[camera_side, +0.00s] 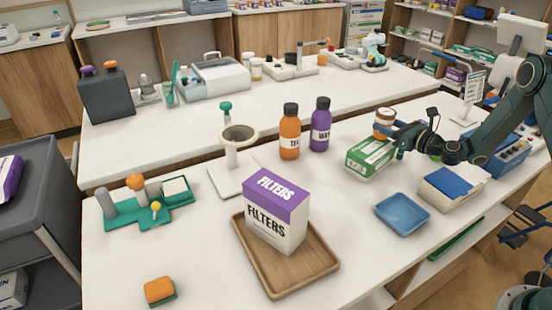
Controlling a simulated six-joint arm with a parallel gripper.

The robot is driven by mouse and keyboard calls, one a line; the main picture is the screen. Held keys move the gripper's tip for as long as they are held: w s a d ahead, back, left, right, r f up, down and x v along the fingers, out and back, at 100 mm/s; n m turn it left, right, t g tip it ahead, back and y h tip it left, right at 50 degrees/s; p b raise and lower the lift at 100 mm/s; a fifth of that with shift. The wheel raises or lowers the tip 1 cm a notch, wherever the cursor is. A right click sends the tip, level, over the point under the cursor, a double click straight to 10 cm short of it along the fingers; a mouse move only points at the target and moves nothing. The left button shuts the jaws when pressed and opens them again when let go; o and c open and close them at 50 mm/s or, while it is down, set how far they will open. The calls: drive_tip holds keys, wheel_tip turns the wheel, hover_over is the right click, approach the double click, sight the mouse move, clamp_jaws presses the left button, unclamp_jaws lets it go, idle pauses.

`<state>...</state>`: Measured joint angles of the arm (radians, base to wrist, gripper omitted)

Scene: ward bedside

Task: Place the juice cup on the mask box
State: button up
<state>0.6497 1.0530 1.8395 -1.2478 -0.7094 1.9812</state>
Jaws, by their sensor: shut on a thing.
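The juice cup (383,117), small and orange with a pale top, is at the back right of the near table. My gripper (393,130) reaches in from the right and is shut on it. The cup looks upright. It is directly over the far end of a green and white box (366,160), which I take for the mask box. I cannot tell whether the cup's base touches the box top. The gripper hides part of the cup's side and the box's right end.
An orange bottle (289,138) and a purple bottle (320,130) stand left of the box. A blue tray (402,214) lies in front, and a white container with a blue top (452,188) is to the right. A filters box (277,215) stands in a wooden tray (325,262).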

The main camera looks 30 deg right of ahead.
drive_tip(key=o, duration=1.2)
drive_tip(key=shift+f, duration=0.15)
drive_tip(key=shift+s, duration=0.1)
drive_tip(key=shift+s+d+r, duration=0.15)
drive_tip(key=shift+s+d, duration=0.05)
drive_tip(key=shift+s, duration=1)
drive_tip(key=shift+s+d+r, duration=0.15)
drive_tip(key=shift+s+d, duration=0.05)
drive_tip(key=shift+s, duration=1)
drive_tip(key=shift+s+d+r, duration=0.15)
drive_tip(key=shift+s+d, duration=0.05)
drive_tip(key=shift+s, duration=1)
